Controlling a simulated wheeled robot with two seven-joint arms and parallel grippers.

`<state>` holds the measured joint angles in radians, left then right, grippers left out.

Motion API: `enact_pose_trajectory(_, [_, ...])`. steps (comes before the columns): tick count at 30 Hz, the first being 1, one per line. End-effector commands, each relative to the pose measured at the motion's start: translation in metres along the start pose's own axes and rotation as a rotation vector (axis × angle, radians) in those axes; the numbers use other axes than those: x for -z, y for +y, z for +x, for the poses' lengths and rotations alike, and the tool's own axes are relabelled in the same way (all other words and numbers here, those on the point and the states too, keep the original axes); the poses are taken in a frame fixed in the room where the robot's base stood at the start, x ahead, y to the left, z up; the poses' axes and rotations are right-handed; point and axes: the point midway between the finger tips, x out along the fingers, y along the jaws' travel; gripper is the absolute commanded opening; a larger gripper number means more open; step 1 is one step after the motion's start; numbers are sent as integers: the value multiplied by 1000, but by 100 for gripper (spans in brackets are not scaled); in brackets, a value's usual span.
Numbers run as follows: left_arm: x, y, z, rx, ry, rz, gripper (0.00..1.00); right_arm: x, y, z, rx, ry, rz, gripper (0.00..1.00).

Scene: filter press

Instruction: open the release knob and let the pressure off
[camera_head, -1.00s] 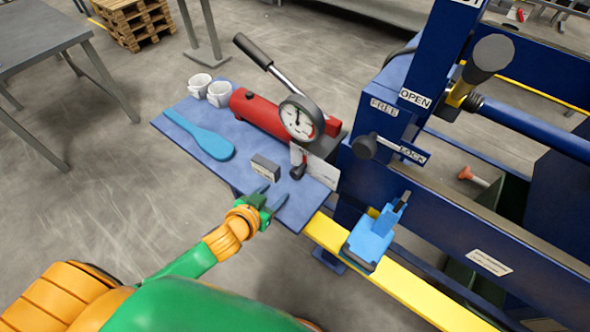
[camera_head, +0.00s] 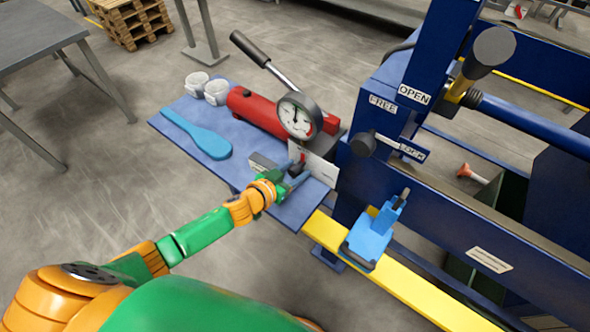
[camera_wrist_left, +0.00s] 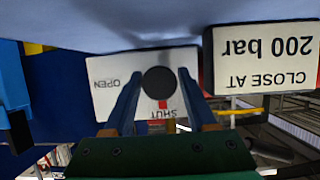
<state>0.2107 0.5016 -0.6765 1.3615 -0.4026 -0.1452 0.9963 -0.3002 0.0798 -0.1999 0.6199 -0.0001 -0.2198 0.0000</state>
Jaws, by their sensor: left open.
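The release knob (camera_head: 299,168) is a small dark knob at the near end of the red pump (camera_head: 262,114), in front of a white plate. In the left wrist view the round black knob (camera_wrist_left: 159,82) stands before the plate (camera_wrist_left: 112,97), marked OPEN and SHUT and seen upside down. A red mark beside the knob is on the SHUT side. My left gripper (camera_head: 287,176) is open, its fingers reaching either side of the knob; contact cannot be told. The round pressure gauge (camera_head: 297,117) sits above; its reading is too small to tell.
A small sign block reading CLOSE AT 200 bar (camera_wrist_left: 262,60) stands close beside the gripper. The blue table (camera_head: 177,111) also holds a blue paddle (camera_head: 203,138) and two white cups (camera_head: 217,91). The blue press frame (camera_head: 375,185) and yellow beam (camera_head: 400,291) are to the right.

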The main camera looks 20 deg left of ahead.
Motion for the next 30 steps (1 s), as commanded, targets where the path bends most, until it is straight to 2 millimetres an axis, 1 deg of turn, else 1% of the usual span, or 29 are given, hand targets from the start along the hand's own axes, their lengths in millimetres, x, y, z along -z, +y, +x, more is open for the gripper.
enact_pose_trajectory(5, [0, 0, 0, 0, 0, -1, 57, 0, 0, 0, 0, 0, 0, 50])
enact_pose_trajectory(6, [0, 0, 0, 0, 0, -1, 46, 0, 0, 0, 0, 0, 0, 50])
enact_pose_trajectory(8, [0, 0, 0, 0, 0, -1, 30, 0, 0, 0, 0, 0, 0, 50])
enact_pose_trajectory(9, [0, 0, 0, 0, 0, -1, 19, 0, 0, 0, 0, 0, 0, 50])
enact_pose_trajectory(11, [0, 0, 0, 0, 0, -1, 3, 0, 0, 0, 0, 0, 0, 50])
enact_pose_trajectory(12, [0, 0, 0, 0, 0, -1, 0, 0, 0, 0, 0, 0, 0, 50])
enact_pose_trajectory(17, [0, 0, 0, 3, 0, 5, 0, 0, 0, 0, 0, 0, 0, 50])
enact_pose_trajectory(22, [0, 1, 0, 21, 2, 47, 0, 0, 0, 2, 0, 0, 0, 50])
enact_pose_trajectory(26, [0, 1, 0, 51, 2, 117, 0, 0, 0, 4, 0, 0, 0, 50])
enact_pose_trajectory(30, [-2, 2, 0, 96, 1, 223, 0, 0, 0, 8, 0, 0, 0, 50])
